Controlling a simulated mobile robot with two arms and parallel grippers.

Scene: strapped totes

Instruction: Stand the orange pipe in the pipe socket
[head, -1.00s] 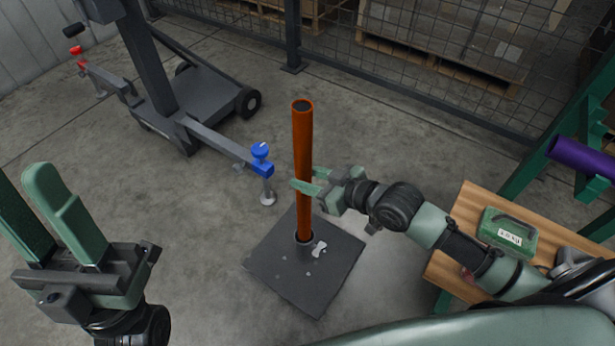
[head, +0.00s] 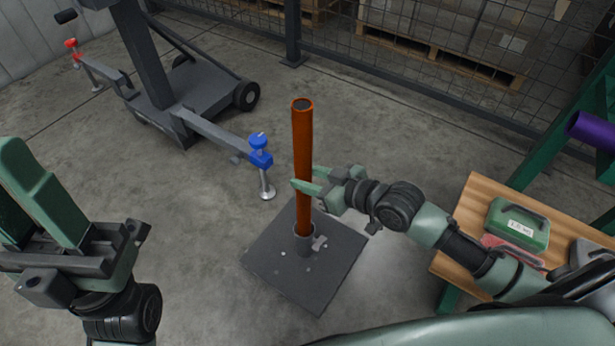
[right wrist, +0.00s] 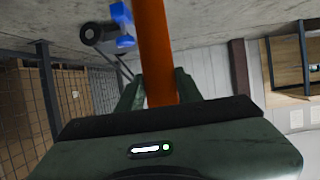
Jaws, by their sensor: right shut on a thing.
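The orange pipe (head: 303,140) stands about upright in the head view. Its lower end meets the collar of the pipe socket (head: 305,248), on a dark square base plate (head: 275,262) on the floor. The pipe's bottom edge is out of sight at the collar, so I cannot tell how deep it sits. My right gripper (head: 307,181) is shut on the pipe around mid-height. In the right wrist view the pipe (right wrist: 154,45) passes between the fingers. My left gripper (head: 14,190) is at the lower left, empty, its fingers apart.
A wheeled dark stand (head: 190,100) with a blue-knobbed foot (head: 260,150) is left of the pipe. A wooden bench (head: 470,215) holding a green case (head: 518,224) is at right. A purple tube (head: 592,130) is on the green frame. A mesh fence (head: 450,60) runs behind.

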